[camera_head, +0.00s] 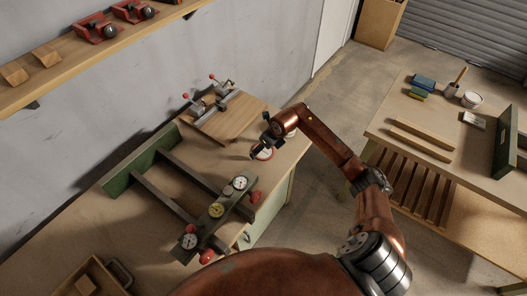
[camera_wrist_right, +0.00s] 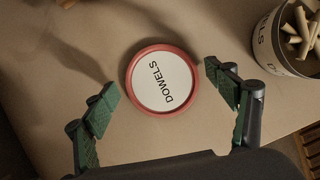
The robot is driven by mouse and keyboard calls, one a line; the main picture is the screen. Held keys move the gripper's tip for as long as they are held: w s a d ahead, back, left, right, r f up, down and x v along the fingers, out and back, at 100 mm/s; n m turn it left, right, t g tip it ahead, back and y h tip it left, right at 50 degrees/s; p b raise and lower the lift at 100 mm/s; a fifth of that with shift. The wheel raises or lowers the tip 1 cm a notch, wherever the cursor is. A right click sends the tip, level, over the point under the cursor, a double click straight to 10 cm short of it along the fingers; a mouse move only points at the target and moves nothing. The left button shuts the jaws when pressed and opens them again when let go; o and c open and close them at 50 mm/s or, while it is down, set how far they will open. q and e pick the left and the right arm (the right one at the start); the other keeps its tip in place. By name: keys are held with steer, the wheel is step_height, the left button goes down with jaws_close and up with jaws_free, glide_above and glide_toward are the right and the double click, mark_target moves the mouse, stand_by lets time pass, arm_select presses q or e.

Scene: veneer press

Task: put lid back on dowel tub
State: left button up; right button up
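The lid (camera_wrist_right: 163,82) is a round disc with a red rim and a white face reading DOWELS. It lies flat on the bench, and it also shows in the head view (camera_head: 263,154), partly covered by my gripper. My right gripper (camera_head: 267,139) is above the lid; in the wrist view its open fingers (camera_wrist_right: 160,84) stand on either side of it, with a gap on both sides. The dowel tub (camera_wrist_right: 268,45), dark with a white label, stands open at the upper right of the wrist view, with several dowels inside. My left gripper is out of view.
On the same bench are a wooden board with clamps (camera_head: 228,118) and a frame with dials (camera_head: 215,210). A wall shelf (camera_head: 70,78) runs above. A second table (camera_head: 455,125) with strips and small pots stands at right, across a floor gap.

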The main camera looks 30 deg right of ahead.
mark_target(264, 151)
steer(key=c, duration=0.4)
steer(key=shift+c, duration=0.2)
steer(key=shift+r, duration=0.5)
step_height(264, 151, up, 3)
steer(key=shift+f, duration=0.2)
steer(key=s+a+r, duration=0.7)
steer(key=s+r, duration=0.2)
steer(key=s, duration=0.3)
steer(key=shift+r, duration=0.25)
